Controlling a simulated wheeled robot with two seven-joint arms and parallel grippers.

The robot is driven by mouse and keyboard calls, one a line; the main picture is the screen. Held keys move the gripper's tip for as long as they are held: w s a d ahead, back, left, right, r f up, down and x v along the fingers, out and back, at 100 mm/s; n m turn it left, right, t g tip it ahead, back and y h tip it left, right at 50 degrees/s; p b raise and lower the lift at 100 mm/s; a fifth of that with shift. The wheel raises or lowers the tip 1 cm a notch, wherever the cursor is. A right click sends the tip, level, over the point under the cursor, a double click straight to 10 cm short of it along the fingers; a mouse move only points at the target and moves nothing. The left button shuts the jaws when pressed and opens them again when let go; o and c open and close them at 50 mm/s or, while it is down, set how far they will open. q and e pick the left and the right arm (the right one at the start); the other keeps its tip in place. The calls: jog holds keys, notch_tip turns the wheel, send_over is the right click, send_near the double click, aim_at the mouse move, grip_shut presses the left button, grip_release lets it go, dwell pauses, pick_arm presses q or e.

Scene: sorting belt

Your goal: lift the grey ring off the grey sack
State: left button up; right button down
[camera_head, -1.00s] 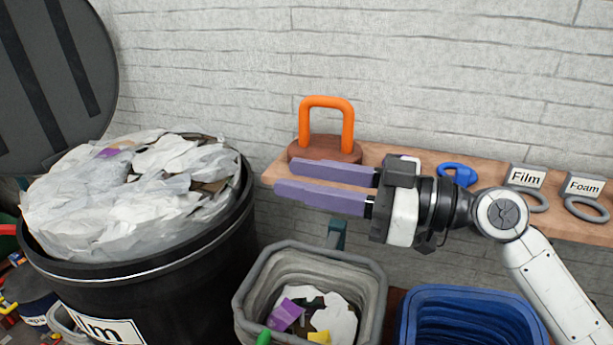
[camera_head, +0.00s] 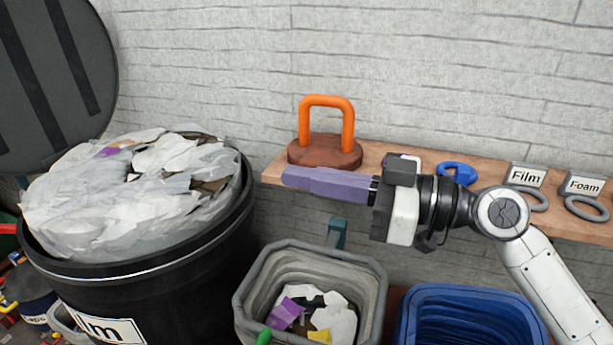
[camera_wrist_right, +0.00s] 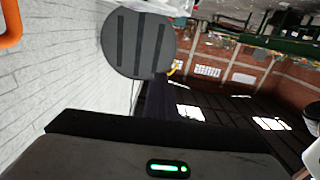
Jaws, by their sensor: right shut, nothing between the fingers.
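The grey sack (camera_head: 275,300) stands open at the bottom centre of the head view, with white, purple and yellow scraps inside. The thick grey ring (camera_head: 370,270) runs around its mouth. My right gripper (camera_head: 288,178) is shut and empty, its purple fingers together and pointing left. It is above the ring in the picture and apart from it, in front of the shelf edge. The lower part of the sack is out of frame. My left gripper is not in view. The right wrist view shows neither ring nor sack.
A brown block with an orange handle (camera_head: 327,102) stands on the wooden shelf (camera_head: 376,157) just behind my fingers. A full black bin (camera_head: 200,275) is left of the sack; a blue bin (camera_head: 470,310) is right. Film (camera_head: 526,176) and Foam (camera_head: 584,187) tags lie on the shelf.

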jog(key=c, duration=2.5)
grip_release()
jog(key=o, duration=0.9)
jog(key=shift+c, duration=0.2)
